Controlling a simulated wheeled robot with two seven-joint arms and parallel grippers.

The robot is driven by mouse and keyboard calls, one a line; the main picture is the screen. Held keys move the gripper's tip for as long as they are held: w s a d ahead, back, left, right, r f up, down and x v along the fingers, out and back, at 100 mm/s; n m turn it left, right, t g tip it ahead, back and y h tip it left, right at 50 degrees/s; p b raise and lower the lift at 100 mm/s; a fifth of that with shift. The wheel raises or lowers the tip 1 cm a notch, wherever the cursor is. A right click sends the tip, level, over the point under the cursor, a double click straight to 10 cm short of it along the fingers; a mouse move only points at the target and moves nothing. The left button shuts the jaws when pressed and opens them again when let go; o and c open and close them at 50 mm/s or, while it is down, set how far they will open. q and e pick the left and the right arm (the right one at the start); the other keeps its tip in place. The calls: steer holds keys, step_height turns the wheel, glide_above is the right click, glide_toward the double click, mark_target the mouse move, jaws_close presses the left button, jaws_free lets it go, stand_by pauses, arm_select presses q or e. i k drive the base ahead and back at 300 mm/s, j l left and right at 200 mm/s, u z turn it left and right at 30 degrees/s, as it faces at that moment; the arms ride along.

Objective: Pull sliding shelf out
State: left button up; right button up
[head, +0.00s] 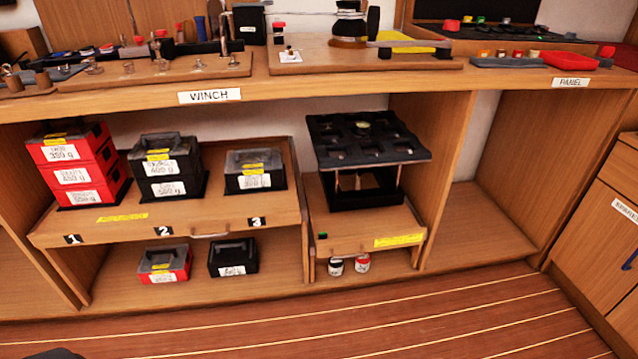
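A wide wooden sliding shelf (130,232) with a bar handle (209,235) sits under the bench in the head view, its front numbered 1, 2, 3. It seems to jut forward a little. It carries a stack of red cases (78,176), a stack of black cases (165,178) and a single black case (254,181). To its right, a narrower wooden shelf (350,244) with a yellow label bears a black rack (366,143). I cannot tell how far either is out. Neither gripper is in view.
A red case (164,274), a black case (233,264) and two small jars (362,263) stand below the shelves. The bench top (350,86) above holds tools. The right bay (478,225) is empty. The plank floor (400,320) in front looks clear.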

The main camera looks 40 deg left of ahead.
mark_target(352, 233)
steer(key=u, duration=0.75)
